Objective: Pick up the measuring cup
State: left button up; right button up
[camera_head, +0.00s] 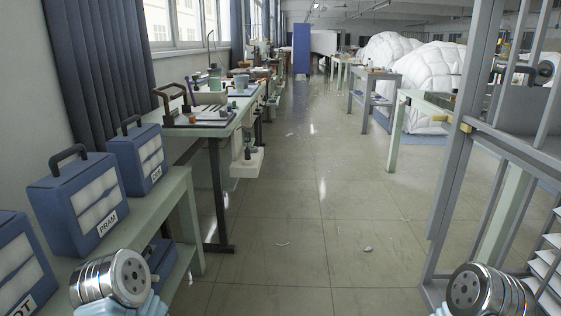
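I cannot pick out a measuring cup with certainty. On the green work table (228,119) at the left, small cup-like containers stand among tools, one teal container (214,81) and another (241,81) a little to its right. They are too small to tell apart clearly. Silver and light-blue parts of my arms show at the bottom left and bottom right. Neither of my grippers is in view.
Blue cases (80,203) with handles stand on a green bench at the near left. A grey metal frame (455,150) rises at the right. White duvet heaps (430,72) lie behind it. The tiled aisle floor (320,190) is mostly clear, with a few small scraps.

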aim_at(240, 85)
jog(key=i, duration=0.8)
jog(key=i+z, duration=0.15)
jog(key=i, duration=0.6)
jog(key=i+j, duration=0.15)
jog(key=i, duration=0.65)
jog(key=i+l, duration=0.15)
jog(key=i, duration=0.45)
jog(key=i+l, duration=0.1)
jog(key=i, duration=0.5)
